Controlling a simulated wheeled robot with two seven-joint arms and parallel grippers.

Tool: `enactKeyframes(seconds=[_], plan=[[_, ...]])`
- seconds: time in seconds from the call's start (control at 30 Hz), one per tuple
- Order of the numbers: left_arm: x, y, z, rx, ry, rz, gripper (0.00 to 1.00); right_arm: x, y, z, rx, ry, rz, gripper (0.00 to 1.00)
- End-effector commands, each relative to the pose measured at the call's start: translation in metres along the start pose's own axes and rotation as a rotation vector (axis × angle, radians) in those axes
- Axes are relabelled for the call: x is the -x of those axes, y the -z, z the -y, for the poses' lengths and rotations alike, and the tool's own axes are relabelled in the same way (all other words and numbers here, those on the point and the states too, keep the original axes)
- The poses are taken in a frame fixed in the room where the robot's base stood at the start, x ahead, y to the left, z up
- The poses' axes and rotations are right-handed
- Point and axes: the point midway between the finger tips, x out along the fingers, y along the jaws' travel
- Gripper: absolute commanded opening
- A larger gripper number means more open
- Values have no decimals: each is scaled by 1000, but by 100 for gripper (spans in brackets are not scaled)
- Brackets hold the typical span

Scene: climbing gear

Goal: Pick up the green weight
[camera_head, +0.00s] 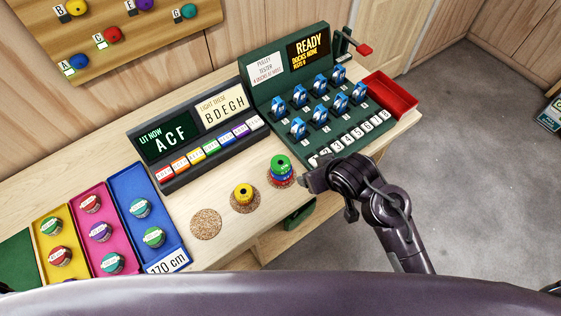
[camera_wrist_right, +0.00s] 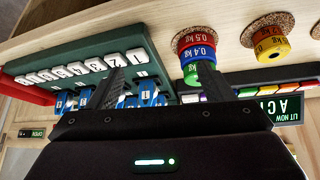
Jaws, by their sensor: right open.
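The green weight (camera_head: 280,162) is the top of a stack on the table, over a blue and a red weight. The stack stands on a cork disc. In the right wrist view the green weight (camera_wrist_right: 190,73) is the end nearest the camera, partly hidden by one finger, with the blue 0.4 kg (camera_wrist_right: 197,54) and red 0.5 kg (camera_wrist_right: 195,40) weights beyond. My right gripper (camera_head: 311,178) is just right of the stack; its fingers (camera_wrist_right: 160,76) are open with nothing gripped. One finger overlaps the green weight in view; contact cannot be told. My left gripper is not in view.
Behind stand a dark lit panel (camera_head: 160,172) and a green pulley tester (camera_head: 272,100) with several blue pulleys. Coloured trays lie at left, a red tray (camera_head: 392,96) at right.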

Motion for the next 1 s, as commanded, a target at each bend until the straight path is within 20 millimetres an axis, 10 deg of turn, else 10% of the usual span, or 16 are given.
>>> enactKeyframes(seconds=[0.37, 1.0], plan=[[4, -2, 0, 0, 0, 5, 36, -7, 93, 66, 370, 217, -137, 74], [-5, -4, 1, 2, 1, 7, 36, -25, 68, 41, 554, 316, 145, 74]])
